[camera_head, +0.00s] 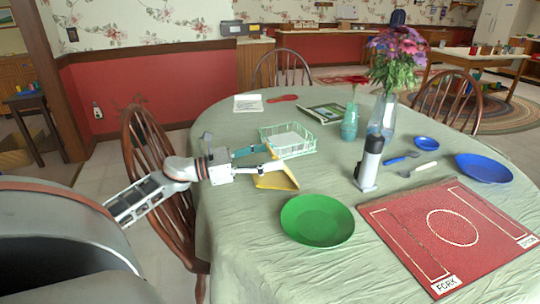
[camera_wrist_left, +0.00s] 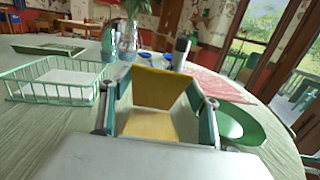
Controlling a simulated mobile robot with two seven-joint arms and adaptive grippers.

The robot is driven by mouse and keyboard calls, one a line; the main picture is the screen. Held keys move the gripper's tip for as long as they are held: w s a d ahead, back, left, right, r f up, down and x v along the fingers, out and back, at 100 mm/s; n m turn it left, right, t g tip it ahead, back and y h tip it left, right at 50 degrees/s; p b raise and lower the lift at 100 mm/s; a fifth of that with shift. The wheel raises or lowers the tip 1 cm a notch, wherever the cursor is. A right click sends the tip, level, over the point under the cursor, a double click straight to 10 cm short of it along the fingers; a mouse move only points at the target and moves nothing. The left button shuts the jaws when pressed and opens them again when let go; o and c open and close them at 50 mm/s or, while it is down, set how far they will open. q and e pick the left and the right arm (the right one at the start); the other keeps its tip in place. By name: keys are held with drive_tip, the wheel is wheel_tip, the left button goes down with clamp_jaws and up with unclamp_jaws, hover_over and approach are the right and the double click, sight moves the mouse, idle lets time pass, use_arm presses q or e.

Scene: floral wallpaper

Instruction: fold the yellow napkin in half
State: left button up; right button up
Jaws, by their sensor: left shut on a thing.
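The yellow napkin (camera_head: 277,181) is at the left side of the table, between the wire basket and the green plate. My left gripper (camera_head: 270,157) reaches in from the left and is shut on the napkin. In the left wrist view the napkin (camera_wrist_left: 157,88) shows between the two fingers, with a darker yellow upright part and a paler part nearer the camera. I cannot tell whether its lower edge touches the cloth. My right gripper is not in view.
A pale green wire basket (camera_head: 289,151) stands just behind the napkin, and a green plate (camera_head: 317,220) lies in front. A red placemat (camera_head: 450,228), a black-and-white bottle (camera_head: 369,165) and a flower vase (camera_head: 382,116) are to the right. A wooden chair (camera_head: 150,150) stands at left.

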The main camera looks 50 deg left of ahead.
use_arm(q)
drive_tip(key=shift+d+f, duration=0.1)
drive_tip(key=shift+f, duration=0.1)
drive_tip(key=o, duration=0.7)
drive_tip(key=shift+o, duration=0.2)
drive_tip(key=shift+r, duration=0.1)
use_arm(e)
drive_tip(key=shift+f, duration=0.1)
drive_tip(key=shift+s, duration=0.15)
use_arm(q)
drive_tip(key=shift+r, duration=0.1)
wheel_tip(320, 180, up, 10)
drive_tip(key=shift+f, duration=0.1)
